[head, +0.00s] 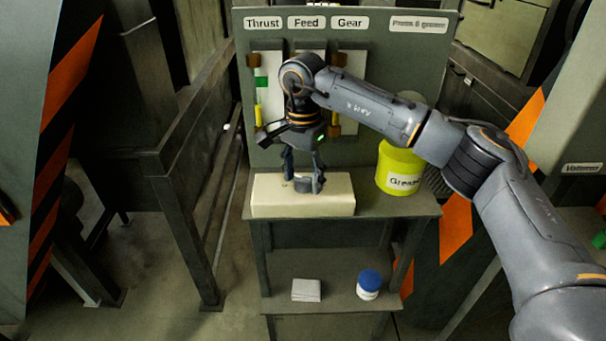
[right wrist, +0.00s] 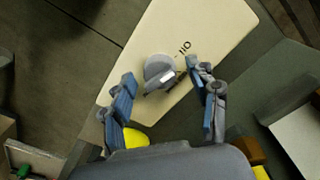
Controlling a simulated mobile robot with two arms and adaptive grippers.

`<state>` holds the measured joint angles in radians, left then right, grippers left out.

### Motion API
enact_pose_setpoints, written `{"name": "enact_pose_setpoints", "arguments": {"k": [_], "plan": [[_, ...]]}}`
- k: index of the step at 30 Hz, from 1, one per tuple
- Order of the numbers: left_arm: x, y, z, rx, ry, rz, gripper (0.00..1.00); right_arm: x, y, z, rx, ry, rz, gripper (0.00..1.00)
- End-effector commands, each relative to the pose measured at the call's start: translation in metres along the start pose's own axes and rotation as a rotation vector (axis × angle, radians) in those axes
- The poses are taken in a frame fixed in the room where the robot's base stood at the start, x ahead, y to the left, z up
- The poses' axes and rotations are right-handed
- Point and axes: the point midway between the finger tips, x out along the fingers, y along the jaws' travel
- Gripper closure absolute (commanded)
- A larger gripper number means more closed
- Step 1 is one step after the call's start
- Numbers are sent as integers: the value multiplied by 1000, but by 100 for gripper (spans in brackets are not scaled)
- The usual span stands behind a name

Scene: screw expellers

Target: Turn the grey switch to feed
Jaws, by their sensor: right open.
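The grey switch (right wrist: 158,70) is a round knob with a pale pointer bar, set on a cream box (right wrist: 192,35). In the head view the cream box (head: 280,198) stands on the table, and the switch (head: 303,186) shows between my fingers. My right gripper (head: 303,178) points down over the box, open. In the right wrist view the fingers of my right gripper (right wrist: 160,85) stand apart on either side of the switch, with gaps; I cannot tell whether they touch it. Small dark markings sit beside the knob. My left gripper is not in view.
A yellow grease bucket (head: 400,170) stands right of the box. Behind is a panel (head: 380,55) with Thrust, Feed and Gear labels above gauges, partly hidden by my arm. The lower shelf holds a blue-lidded jar (head: 369,283) and a pale stack (head: 306,290).

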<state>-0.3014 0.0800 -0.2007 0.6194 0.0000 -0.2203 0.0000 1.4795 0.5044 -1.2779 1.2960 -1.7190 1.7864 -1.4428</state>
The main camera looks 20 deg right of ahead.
Motion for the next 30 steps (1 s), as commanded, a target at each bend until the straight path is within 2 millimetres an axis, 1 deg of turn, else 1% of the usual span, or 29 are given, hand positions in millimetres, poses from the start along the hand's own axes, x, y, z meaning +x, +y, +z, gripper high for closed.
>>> {"name": "enact_pose_setpoints", "arguments": {"k": [4, 5, 6, 11, 12, 13, 23, 30], "plan": [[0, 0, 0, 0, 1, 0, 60, 0, 0, 0, 0, 0, 0, 40], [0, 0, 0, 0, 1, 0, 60, 0, 0, 0, 0, 0, 0, 42], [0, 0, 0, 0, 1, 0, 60, 0, 0, 0, 0, 0, 0, 51], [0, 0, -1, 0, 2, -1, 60, 0, 0, 0, 0, 0, 0, 83], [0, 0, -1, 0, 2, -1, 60, 0, 0, 0, 0, 0, 0, 91], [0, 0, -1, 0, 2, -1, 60, 0, 0, 0, 0, 0, 0, 95], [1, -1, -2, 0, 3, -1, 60, 0, 0, 0, 38, 0, 1, 95], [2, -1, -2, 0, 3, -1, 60, 0, 0, 0, 176, -1, 1, 95]]}}
